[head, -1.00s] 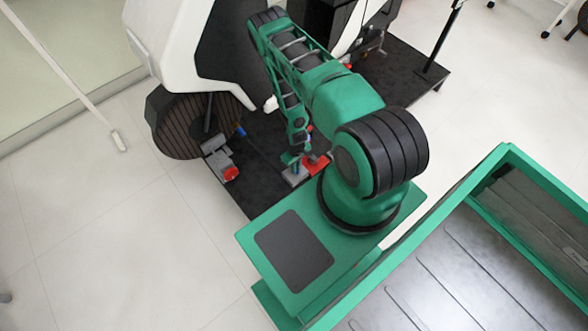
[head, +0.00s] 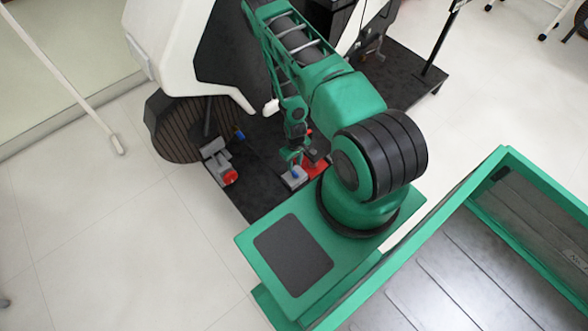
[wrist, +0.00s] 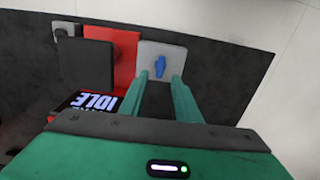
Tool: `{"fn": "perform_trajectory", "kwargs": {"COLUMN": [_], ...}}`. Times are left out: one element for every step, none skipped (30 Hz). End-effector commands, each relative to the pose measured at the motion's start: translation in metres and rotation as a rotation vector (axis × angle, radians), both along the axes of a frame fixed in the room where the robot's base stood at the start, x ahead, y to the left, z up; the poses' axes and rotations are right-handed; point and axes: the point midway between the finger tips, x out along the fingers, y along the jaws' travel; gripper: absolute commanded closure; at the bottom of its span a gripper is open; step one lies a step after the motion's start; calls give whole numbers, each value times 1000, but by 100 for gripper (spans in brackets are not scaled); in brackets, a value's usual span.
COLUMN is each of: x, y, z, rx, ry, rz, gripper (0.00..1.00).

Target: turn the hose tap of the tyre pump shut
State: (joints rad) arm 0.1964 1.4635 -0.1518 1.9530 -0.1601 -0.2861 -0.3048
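The tyre pump is a red unit (wrist: 125,58) with dark panels and a tilted display (wrist: 92,101) that reads IDLE; its red body (head: 317,167) shows in the head view, partly behind my arm. Beside it is a grey block (wrist: 149,50) carrying the small blue hose tap (wrist: 160,66), whose handle points up and down in the wrist view. The tap also shows small in the head view (head: 295,173). My gripper (wrist: 158,77) is open and empty, with the tap seen between its two green fingertips. I cannot tell whether they touch it.
A grey device with a red knob (head: 229,177) stands on the dark mat (head: 244,200) to the left. A ribbed dark wheel (head: 185,130) and a white body panel (head: 180,50) stand close behind. A thin dark post (head: 445,40) rises at the mat's right end.

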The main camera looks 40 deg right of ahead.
Motion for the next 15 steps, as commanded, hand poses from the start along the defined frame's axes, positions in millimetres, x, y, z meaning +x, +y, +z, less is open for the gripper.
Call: {"fn": "perform_trajectory", "kwargs": {"x": [1, 1, 1, 1, 1, 2, 2, 1, 1, 1, 1, 1, 1, 1, 1], "y": [0, 0, 0, 0, 0, 0, 0, 0, 0, 0, 0, 0, 0, 0, 0], "z": [10, 14, 20, 24, 28, 32, 35, 37, 40, 42, 43, 44, 45, 46, 46], "rx": [-1, 0, -1, 0, 0, -1, -1, 0, 0, 0, 0, 0, 0, 0, 0], "ry": [-2, -1, -2, -2, -1, -2, -2, -1, -1, -1, -1, -1, -1, -1, -1], "rz": [0, 0, 0, 0, 0, 1, 1, 1, 1, 1, 1, 1, 1, 1, 1], "gripper": [70, 70, 70, 70, 70, 70, 70, 70, 70, 70, 70, 70, 70, 70, 70]}}
